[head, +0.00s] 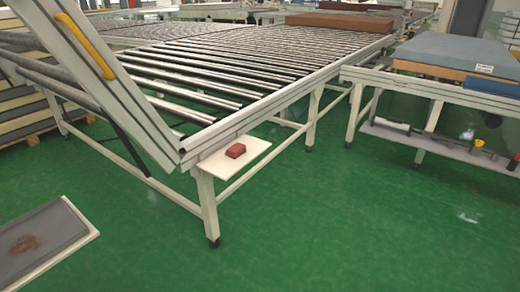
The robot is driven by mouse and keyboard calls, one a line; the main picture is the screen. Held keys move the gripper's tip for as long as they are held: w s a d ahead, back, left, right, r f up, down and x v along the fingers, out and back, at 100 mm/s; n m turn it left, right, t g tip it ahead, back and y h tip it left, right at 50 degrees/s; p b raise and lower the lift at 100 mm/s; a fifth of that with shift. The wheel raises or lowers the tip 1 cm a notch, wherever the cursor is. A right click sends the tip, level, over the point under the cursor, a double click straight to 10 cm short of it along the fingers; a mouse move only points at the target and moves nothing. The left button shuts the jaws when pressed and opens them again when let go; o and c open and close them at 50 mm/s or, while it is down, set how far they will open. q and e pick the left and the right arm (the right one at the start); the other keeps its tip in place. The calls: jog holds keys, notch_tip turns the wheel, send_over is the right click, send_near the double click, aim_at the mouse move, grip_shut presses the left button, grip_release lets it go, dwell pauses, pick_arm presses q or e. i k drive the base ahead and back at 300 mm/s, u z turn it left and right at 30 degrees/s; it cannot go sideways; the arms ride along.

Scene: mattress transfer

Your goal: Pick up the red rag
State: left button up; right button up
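The red rag (236,150) is a small dark red folded block. It lies on a small white shelf (213,171) fixed at the near corner of the roller conveyor, beside its leg. Nothing touches the rag from above, and its top and near sides are in plain sight. Neither of my grippers shows in the head view.
The roller conveyor (205,127) stands on pale legs behind the shelf. A tilted frame with a yellow handle (91,45) rises at left. A bench with a blue-grey mattress (455,52) is at right. A grey panel (38,240) is at lower left. Green floor (330,230) in front is clear.

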aim_at(238, 148)
jog(key=z, duration=0.6)
jog(key=i, duration=1.25)
jog(key=u, duration=0.65)
jog(key=i, duration=0.9)
jog(key=u, duration=1)
